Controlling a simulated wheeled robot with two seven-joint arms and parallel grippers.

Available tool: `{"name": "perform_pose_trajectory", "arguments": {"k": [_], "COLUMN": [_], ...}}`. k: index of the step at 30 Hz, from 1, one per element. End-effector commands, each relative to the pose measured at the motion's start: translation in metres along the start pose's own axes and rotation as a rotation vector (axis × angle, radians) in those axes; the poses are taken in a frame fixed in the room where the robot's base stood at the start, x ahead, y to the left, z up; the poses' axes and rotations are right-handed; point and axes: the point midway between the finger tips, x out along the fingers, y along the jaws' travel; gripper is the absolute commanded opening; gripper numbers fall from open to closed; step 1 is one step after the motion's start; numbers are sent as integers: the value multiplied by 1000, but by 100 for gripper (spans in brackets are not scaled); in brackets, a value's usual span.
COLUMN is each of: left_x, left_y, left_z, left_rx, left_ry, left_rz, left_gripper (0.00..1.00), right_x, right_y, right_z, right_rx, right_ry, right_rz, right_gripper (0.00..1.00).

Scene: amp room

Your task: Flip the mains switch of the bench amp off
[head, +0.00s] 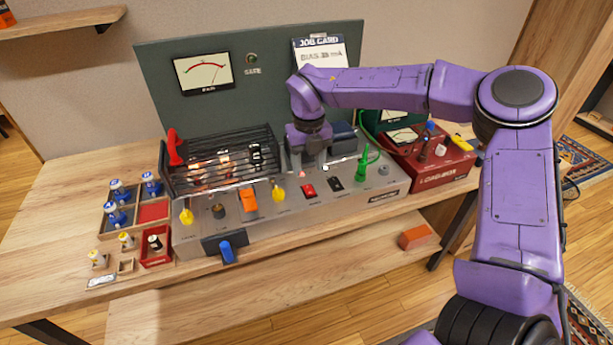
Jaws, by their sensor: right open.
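The bench amp (385,196) is a grey chassis on the wooden bench. A red rocker switch (308,191), which looks like the mains switch, sits on its sloping front panel. A black switch (335,184) is just right of it. The labels are too small to read, and I cannot tell the rocker's position. My right gripper (311,170) is open and points down above and behind the red rocker, apart from it. The purple arm reaches in from the right. My left gripper is not in view.
A black cage (216,180) with glowing tubes stands on the amp's left. Yellow, orange and green parts (363,162) project from the panel. A red load box (440,168) stands at right. Tube trays (155,212) lie at left.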

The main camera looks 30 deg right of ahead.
Motion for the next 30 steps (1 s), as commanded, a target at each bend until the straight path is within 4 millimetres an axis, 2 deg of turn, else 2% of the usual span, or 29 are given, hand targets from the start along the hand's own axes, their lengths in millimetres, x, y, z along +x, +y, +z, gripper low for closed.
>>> {"name": "perform_pose_trajectory", "arguments": {"k": [3,7,11,17,19,22,26,30], "left_x": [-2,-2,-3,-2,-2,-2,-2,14], "left_y": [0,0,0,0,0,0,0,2], "left_z": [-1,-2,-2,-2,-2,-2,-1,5], "left_rx": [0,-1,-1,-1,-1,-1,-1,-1], "left_ry": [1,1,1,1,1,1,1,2], "left_rz": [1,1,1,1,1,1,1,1], "left_gripper": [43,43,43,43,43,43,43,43], "right_x": [26,45,53,54,53,53,54,57], "right_y": [0,-1,-1,-1,-1,-1,-1,-2], "right_z": [0,0,0,0,0,0,0,-3], "right_rx": [-1,0,-1,-1,-1,-1,-1,-2], "right_ry": [5,2,1,0,0,0,-2,-83], "right_rz": [-3,-3,-3,-4,-4,-4,-4,-3], "right_gripper": [51,51,51,51,35,2,0,0]}}
